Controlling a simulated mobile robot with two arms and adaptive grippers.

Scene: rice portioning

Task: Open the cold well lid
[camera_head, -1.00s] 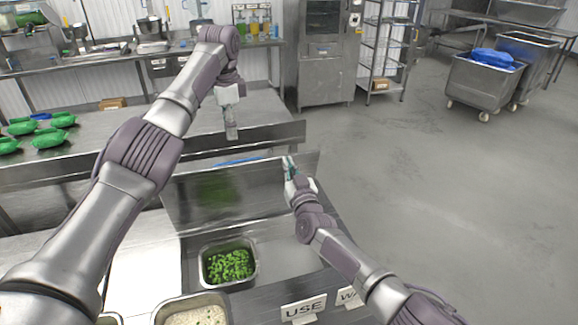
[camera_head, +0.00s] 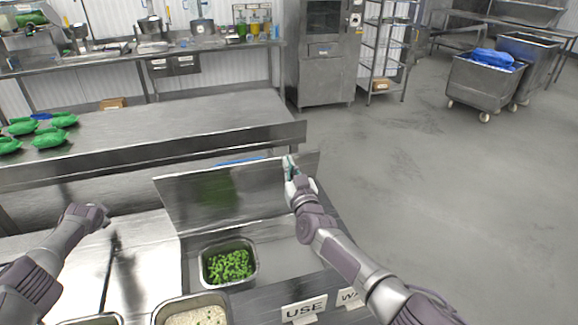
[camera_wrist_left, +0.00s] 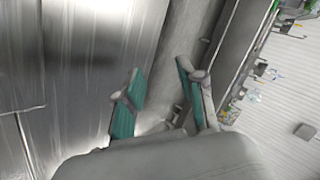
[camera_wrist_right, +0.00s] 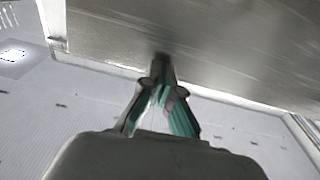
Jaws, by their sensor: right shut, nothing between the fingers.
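The cold well lid, a flat steel panel (camera_head: 180,200), stands raised and tilted back behind the open cold well (camera_head: 280,245). My right gripper (camera_head: 289,165) is at the lid's right end. In the right wrist view its fingertips (camera_wrist_right: 160,62) are together with nothing between them, close to the broad steel face of the lid (camera_wrist_right: 200,40). Whether they touch it I cannot tell. My left arm is low at the left, over the steel counter. In the left wrist view my left gripper (camera_wrist_left: 159,72) has its fingers apart and holds nothing.
Green vegetables (camera_head: 228,266) fill a steel pan in the well. A pan of rice (camera_head: 195,317) stands at the front. Open floor (camera_head: 430,190) lies to the right.

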